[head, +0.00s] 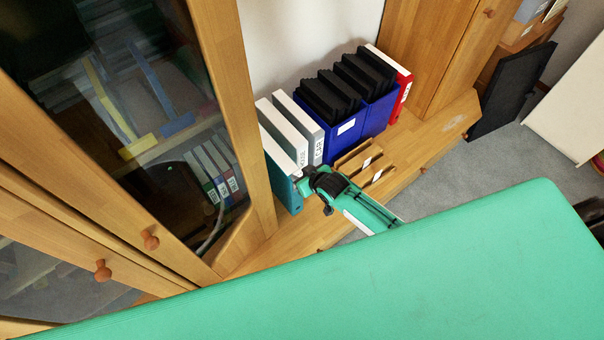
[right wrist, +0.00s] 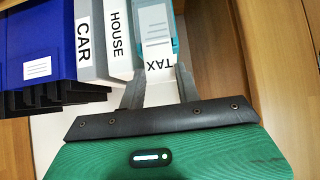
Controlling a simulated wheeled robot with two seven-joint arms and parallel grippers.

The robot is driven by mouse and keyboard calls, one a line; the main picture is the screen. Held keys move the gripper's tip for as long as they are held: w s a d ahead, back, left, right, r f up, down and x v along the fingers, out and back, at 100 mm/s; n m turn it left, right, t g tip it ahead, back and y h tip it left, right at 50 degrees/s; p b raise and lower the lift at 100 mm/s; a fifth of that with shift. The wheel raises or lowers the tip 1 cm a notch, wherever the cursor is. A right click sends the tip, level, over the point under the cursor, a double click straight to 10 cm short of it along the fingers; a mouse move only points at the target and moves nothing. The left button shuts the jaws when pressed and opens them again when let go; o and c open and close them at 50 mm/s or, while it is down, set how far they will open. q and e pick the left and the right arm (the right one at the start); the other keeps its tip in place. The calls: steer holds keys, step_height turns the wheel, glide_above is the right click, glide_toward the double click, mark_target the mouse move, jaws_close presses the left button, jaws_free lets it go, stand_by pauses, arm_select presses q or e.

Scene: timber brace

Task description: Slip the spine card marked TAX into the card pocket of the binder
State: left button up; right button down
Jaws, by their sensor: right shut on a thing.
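The teal binder (head: 284,182) stands upright at the left end of the row on the wooden shelf. In the right wrist view its spine, with a pale pocket area, shows at the top (right wrist: 175,42). My right gripper (head: 303,180) is at that spine. In the right wrist view its two fingers (right wrist: 160,85) are shut on the white TAX card (right wrist: 158,66). The card lies against the lower part of the spine, its lettering between the fingers. I cannot tell whether its far end is inside the pocket. My left gripper is in neither view.
White HOUSE (right wrist: 118,38) and grey CAR (right wrist: 88,42) binders stand right beside the teal one. Blue magazine boxes (head: 345,128) and a red binder (head: 403,88) follow. A glass-door cabinet (head: 150,130) is at left. Small wooden trays (head: 362,160) lie in front.

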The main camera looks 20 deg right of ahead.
steer(key=shift+f, duration=0.4)
steer(key=shift+c, duration=2.2)
jaws_free()
step_height(320, 180, up, 8)
steer(key=p, duration=0.7)
